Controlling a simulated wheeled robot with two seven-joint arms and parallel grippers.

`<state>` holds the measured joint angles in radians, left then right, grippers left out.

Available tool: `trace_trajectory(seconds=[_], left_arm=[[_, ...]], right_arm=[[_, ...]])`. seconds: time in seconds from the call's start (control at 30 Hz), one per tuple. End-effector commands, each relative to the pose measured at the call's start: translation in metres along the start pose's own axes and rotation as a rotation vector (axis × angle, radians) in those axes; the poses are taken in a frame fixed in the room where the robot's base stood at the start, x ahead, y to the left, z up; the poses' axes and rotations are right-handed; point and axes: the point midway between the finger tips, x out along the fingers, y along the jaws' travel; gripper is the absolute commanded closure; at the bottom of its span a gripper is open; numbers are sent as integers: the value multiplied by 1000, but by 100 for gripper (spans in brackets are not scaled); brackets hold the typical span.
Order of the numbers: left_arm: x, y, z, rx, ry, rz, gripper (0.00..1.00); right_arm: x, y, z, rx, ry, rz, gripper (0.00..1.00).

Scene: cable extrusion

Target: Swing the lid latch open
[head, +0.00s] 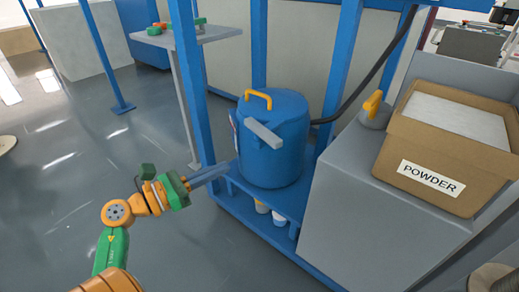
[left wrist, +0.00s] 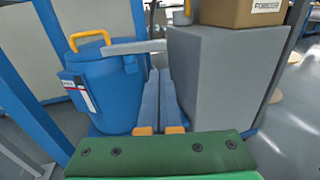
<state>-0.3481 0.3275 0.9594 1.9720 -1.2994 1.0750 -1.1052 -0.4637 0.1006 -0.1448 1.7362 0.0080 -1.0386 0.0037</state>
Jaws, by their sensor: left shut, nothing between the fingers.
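A blue drum (head: 270,160) with a blue lid and a yellow lid handle (head: 258,96) stands on a blue frame shelf. The grey lid latch (head: 264,134) is a bar lying across the lid's near edge. In the left wrist view the latch (left wrist: 133,48) sticks out from the drum (left wrist: 108,95) to the right, past the fingertips. My left gripper (head: 228,168) comes in from the left, low beside the drum, with its fingers pointing toward the drum. In the left wrist view its fingers (left wrist: 159,74) are together and empty, below the latch. I cannot tell whether they touch anything. My right gripper is not in view.
A grey block (head: 385,180) stands right of the drum, with a cardboard box labelled POWDER (head: 448,148) and a grey piece with a yellow handle (head: 374,110) on top. Blue posts (head: 188,85) rise around the drum. Open floor (head: 60,190) lies to the left.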

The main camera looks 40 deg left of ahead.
Motion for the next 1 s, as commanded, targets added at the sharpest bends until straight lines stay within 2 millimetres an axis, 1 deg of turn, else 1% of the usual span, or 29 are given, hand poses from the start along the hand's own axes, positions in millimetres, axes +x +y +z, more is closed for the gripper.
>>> trace_trajectory(seconds=[0.07,0.4,0.53,0.7,1.0], left_arm=[[15,0,3,0,-6,-2,100],[89,0,4,-3,-11,0,100],[111,0,4,-4,-10,1,100],[126,0,3,-5,-8,1,100],[128,1,3,-5,-7,2,100]], right_arm=[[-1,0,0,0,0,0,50],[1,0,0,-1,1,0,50],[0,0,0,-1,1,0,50],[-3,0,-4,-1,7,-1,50],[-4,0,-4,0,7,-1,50]])
